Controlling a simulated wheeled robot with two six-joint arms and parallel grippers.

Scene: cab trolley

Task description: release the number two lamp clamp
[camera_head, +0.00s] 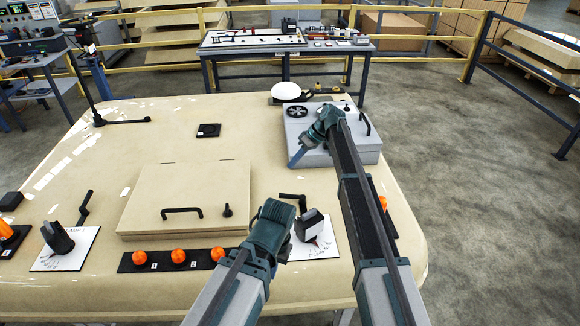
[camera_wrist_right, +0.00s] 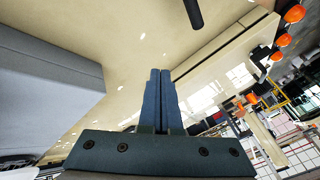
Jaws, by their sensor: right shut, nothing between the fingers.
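Three orange lamps stand in a row on a black strip (camera_head: 188,259) at the table's front; the middle lamp (camera_head: 178,256) sits between its neighbours. I cannot make out for certain which part is the number two lamp clamp. My right gripper (camera_head: 296,160) is shut and empty, beside the left front of the grey box. In the right wrist view its two fingers (camera_wrist_right: 160,74) are together over the bare table. My left gripper (camera_head: 274,215) is right of the lamp strip, near a black lever; its fingertips are not clear. Orange lamps also show in the right wrist view (camera_wrist_right: 293,13).
The grey box (camera_head: 358,147) has a black wheel and handle on top. A beige lidded panel (camera_head: 187,195) with a black handle lies behind the lamps. White plates with black levers stand left (camera_head: 66,248) and right (camera_head: 316,240).

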